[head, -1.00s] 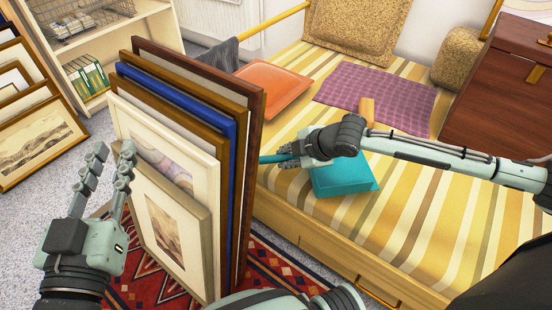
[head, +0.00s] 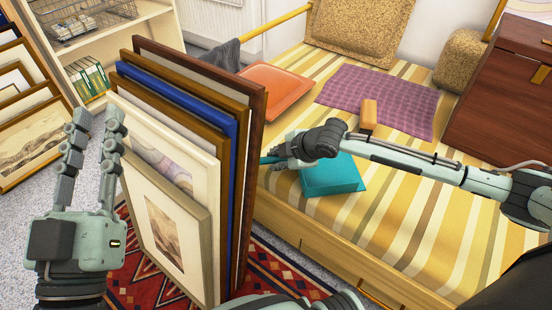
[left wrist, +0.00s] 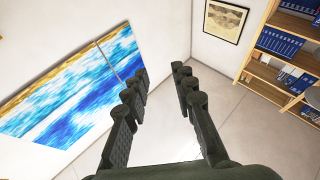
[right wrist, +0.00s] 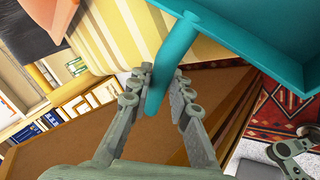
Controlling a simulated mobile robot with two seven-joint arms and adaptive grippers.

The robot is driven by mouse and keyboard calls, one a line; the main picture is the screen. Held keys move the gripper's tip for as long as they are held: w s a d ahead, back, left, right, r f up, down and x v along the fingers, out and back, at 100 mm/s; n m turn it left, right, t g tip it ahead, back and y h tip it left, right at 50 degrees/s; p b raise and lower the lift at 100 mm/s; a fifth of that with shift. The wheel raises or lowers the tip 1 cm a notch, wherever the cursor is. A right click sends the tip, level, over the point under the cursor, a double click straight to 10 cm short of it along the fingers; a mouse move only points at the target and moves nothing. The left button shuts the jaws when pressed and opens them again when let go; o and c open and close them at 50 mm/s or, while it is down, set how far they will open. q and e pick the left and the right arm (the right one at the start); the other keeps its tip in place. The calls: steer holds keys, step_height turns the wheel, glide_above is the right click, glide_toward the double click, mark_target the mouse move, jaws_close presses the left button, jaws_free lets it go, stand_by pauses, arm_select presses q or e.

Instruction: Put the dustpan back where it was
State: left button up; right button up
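The teal dustpan (head: 333,176) is over the striped bed, beside the stack of framed prints. My right gripper (head: 280,158) is shut on its handle. In the right wrist view the teal handle (right wrist: 163,68) lies between the fingers, and the dustpan's pan (right wrist: 240,35) extends to the upper right. I cannot tell whether the pan touches the bed. My left gripper (head: 92,135) is open and empty, raised to the left of the prints; its spread fingers also show in the left wrist view (left wrist: 158,85).
The stack of framed prints (head: 165,215) stands upright on the red rug between my grippers. More frames (head: 35,140) lean near a shelf at left.

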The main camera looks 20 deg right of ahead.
steer(key=o, duration=0.3)
steer(key=shift+o, duration=0.2)
